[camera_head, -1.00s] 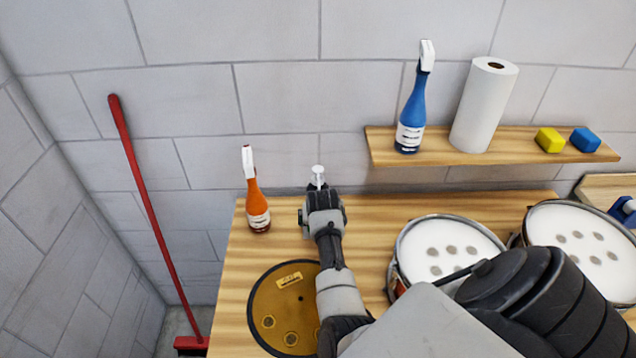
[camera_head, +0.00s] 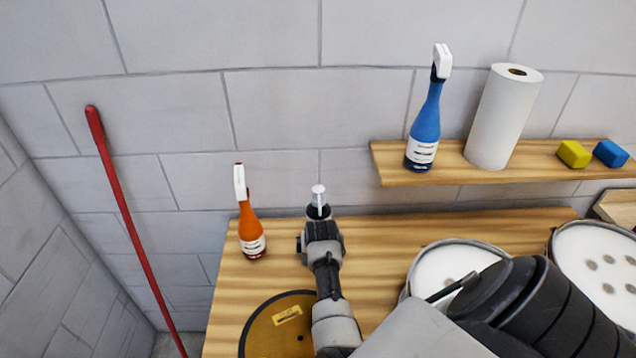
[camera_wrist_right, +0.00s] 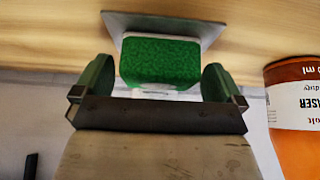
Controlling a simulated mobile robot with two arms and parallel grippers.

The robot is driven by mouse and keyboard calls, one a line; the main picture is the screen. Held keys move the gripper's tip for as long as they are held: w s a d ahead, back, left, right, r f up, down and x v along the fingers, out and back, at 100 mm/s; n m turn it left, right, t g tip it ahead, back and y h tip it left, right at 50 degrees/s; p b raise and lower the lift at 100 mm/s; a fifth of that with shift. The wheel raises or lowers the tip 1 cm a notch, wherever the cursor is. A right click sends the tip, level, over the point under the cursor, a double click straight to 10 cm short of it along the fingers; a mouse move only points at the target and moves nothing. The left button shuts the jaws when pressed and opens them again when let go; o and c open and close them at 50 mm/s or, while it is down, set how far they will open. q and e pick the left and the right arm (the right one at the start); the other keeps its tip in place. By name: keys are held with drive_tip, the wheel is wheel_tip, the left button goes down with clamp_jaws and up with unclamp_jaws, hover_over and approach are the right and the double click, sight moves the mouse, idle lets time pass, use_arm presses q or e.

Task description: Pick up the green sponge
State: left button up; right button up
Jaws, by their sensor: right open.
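The green sponge (camera_wrist_right: 160,62) shows in the right wrist view, between the two fingers of my right gripper (camera_wrist_right: 157,78). The gripper is open, with a gap visible on each side of the sponge. A grey plate-like piece (camera_wrist_right: 165,20) shows behind the sponge. In the head view, my right gripper (camera_head: 321,236) is over the back part of the wooden bench, right of the orange spray bottle (camera_head: 251,232). The sponge is hidden in the head view. My left gripper is not in view.
A small white-topped item (camera_head: 318,195) shows just beyond the gripper. A shelf (camera_head: 385,165) holds a blue spray bottle (camera_head: 425,125), paper roll (camera_head: 503,118), yellow block (camera_head: 574,153) and blue block (camera_head: 610,153).

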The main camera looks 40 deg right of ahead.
drive_tip(key=shift+w+d+f, duration=0.3)
drive_tip(key=shift+s+a+r, duration=0.15)
drive_tip(key=shift+s+r, duration=0.05)
drive_tip(key=shift+s+a+r, duration=0.15)
drive_tip(key=shift+s+a, duration=0.05)
drive_tip(key=shift+c, duration=1.1)
drive_tip(key=shift+s+a+r, duration=0.1)
drive_tip(key=shift+c, duration=1.3)
drive_tip(key=shift+f, duration=0.2)
drive_tip(key=c, duration=0.4)
